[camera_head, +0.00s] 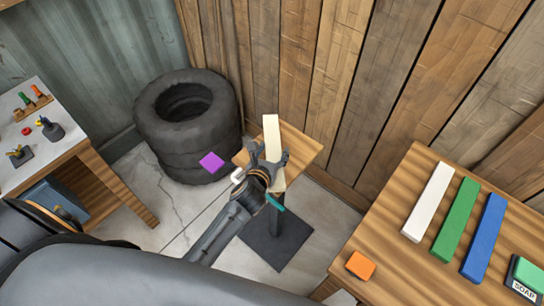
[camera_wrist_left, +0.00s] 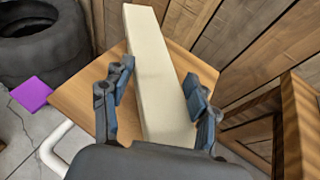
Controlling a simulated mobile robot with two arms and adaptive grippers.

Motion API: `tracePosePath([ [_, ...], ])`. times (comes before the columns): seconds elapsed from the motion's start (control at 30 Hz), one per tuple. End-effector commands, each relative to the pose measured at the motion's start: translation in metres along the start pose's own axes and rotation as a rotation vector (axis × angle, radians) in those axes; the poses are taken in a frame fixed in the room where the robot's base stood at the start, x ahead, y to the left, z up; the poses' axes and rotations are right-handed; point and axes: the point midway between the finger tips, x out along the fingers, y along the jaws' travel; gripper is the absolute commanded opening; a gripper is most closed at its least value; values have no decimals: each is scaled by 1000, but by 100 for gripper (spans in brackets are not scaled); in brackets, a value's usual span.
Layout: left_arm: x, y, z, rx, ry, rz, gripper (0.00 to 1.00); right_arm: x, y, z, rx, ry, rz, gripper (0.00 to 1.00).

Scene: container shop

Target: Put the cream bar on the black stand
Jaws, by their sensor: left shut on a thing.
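The cream bar (camera_head: 271,137) is long and pale and lies over the small wooden top (camera_head: 303,148) of the black stand, whose dark base (camera_head: 277,243) is on the floor. My left gripper (camera_head: 268,160) is shut on the bar, and its palm hides part of the near half. In the left wrist view the bar (camera_wrist_left: 160,75) runs away between the two fingers (camera_wrist_left: 160,95), with the wooden top (camera_wrist_left: 82,97) beneath it. I cannot tell whether the bar touches the top or is slightly above it. My right gripper is not in view.
A table at right holds white (camera_head: 428,202), green (camera_head: 456,220) and blue (camera_head: 483,238) bars and an orange block (camera_head: 360,265). Stacked tyres (camera_head: 187,140) stand behind left, with a purple piece (camera_head: 211,162) in front. A plank wall (camera_head: 340,70) is close behind the stand.

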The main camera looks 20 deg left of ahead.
Motion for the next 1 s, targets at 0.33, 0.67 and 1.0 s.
tracePosePath([
  [0.33, 18, 4, -32, -2, 0, 0, 20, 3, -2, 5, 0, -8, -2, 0],
  [0.67, 20, 4, -35, 0, -1, 0, 20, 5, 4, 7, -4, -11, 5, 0],
  [1.0, 19, 4, -35, 0, 0, 0, 82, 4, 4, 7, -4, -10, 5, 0],
])
